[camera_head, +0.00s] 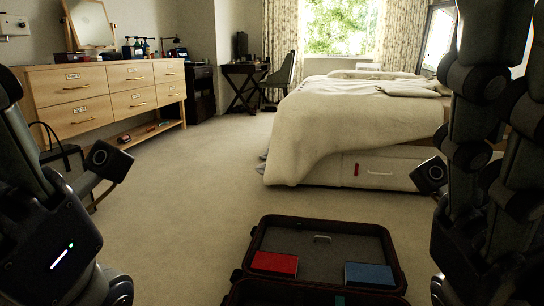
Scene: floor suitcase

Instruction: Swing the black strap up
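An open dark suitcase (249,252) lies on the carpet at the bottom middle, its near part cut off by the frame. A red box (275,262) lies in it at left, a blue box (370,274) at right. A small pale handle-like piece (322,239) shows near its far side. No black strap can be made out in the suitcase. A thin black loop (46,127) stands above a dark bag-like object (64,158) at the left; I cannot tell if it is the strap. My arms flank the suitcase; no gripper fingers show.
A bed (355,125) with a drawer stands beyond the suitcase to the right. A wooden dresser (105,95) lines the left wall. A small dark desk (245,82) and chair (283,78) are at the back. The carpet (190,215) between is clear.

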